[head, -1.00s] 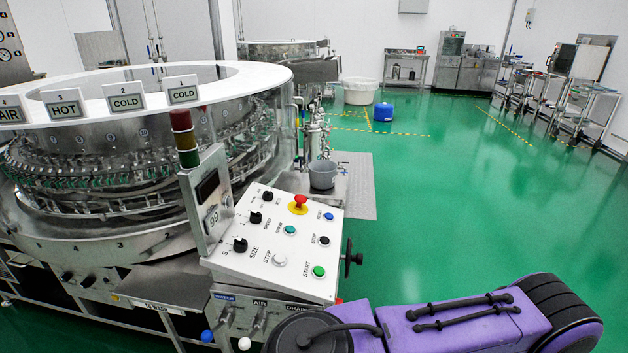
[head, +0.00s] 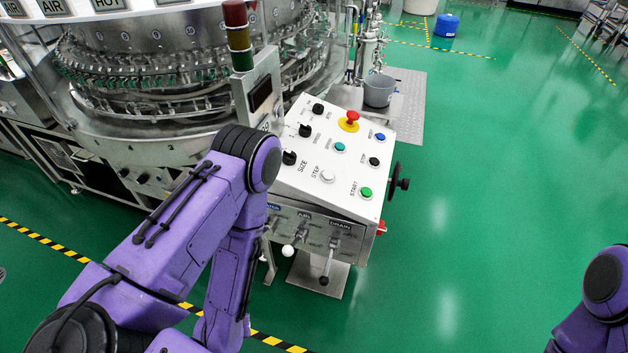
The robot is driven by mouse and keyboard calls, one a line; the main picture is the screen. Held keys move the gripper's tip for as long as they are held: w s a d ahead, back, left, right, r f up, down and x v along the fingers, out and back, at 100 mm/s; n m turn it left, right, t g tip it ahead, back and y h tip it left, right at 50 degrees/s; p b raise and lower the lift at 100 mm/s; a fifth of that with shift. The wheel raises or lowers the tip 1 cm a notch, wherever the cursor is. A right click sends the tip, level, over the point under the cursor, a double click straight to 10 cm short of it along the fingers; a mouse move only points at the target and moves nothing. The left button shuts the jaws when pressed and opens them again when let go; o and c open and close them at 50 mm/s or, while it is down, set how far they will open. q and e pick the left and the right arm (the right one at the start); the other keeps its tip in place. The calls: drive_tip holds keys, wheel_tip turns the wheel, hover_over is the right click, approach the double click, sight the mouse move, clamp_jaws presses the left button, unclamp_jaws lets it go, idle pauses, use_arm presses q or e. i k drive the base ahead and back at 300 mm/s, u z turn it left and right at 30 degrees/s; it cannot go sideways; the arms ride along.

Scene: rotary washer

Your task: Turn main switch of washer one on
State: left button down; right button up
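The rotary washer (head: 165,130) stands at the upper left. Its white slanted control panel (head: 300,190) faces me near the middle. The panel has three black knobs, the farthest being a small knob (head: 318,109) with a label too small to read. A red mushroom button (head: 351,118) on a yellow ring sits at the back. A red part (head: 381,228) juts from the right side of the box; its details are too small to tell. No switch is legibly marked as the main one. My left arm is bent left of the panel, and my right arm is at the right edge; neither gripper shows.
Small valve levers, one under a DRAIN label (head: 340,224), stick out below the panel. A black handwheel (head: 399,184) is on its right side. A grey bucket (head: 379,90) stands behind. The green floor to the right is clear.

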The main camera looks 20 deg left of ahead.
sight(382, 229)
drive_tip(key=u, duration=0.2)
drive_tip(key=k, duration=0.65)
drive_tip(key=i, duration=1.25)
drive_tip(key=k, duration=0.5)
drive_tip(key=z, duration=1.75)
drive_tip(key=i, duration=1.2)
drive_tip(key=u, duration=0.1)
